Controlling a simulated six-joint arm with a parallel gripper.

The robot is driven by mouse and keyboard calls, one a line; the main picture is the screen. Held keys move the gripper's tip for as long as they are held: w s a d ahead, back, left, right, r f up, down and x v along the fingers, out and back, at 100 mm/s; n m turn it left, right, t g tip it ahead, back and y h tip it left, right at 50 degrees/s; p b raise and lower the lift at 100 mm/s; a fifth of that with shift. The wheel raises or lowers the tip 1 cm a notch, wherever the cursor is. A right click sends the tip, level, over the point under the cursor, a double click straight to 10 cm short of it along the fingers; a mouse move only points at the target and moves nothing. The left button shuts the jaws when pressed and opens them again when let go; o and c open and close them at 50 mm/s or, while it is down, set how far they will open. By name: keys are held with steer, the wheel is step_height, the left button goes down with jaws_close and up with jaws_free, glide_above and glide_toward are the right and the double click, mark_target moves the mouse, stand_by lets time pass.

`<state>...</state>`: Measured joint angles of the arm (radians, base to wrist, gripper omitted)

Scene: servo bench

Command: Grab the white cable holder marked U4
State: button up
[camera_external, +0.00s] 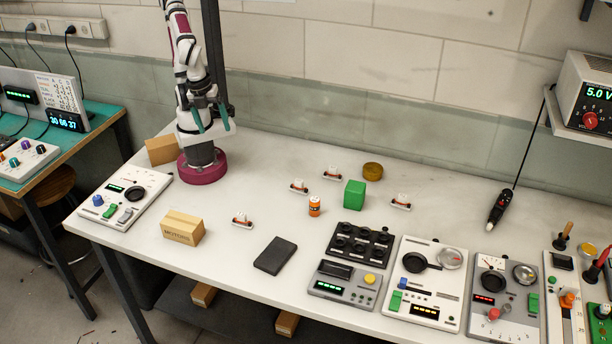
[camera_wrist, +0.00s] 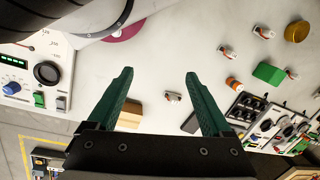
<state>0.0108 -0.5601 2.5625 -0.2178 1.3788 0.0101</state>
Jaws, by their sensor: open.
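Two more, a left one (camera_external: 299,187) and a back one (camera_external: 332,173), stand near the bench middle. A right one (camera_external: 401,202) is beside the green cube. Their markings are too small to read, so I cannot tell which is U4. My gripper (camera_external: 211,124) is open and empty, raised near my base; its green fingers (camera_wrist: 159,74) are spread wide.
A cardboard box (camera_external: 183,228), black block (camera_external: 275,255), orange jar (camera_external: 314,206), green cube (camera_external: 354,195) and amber round container (camera_external: 373,169) stand around the holders. Instrument panels (camera_external: 430,282) line the right front.

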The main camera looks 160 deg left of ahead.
steer(key=shift+c, duration=0.5)
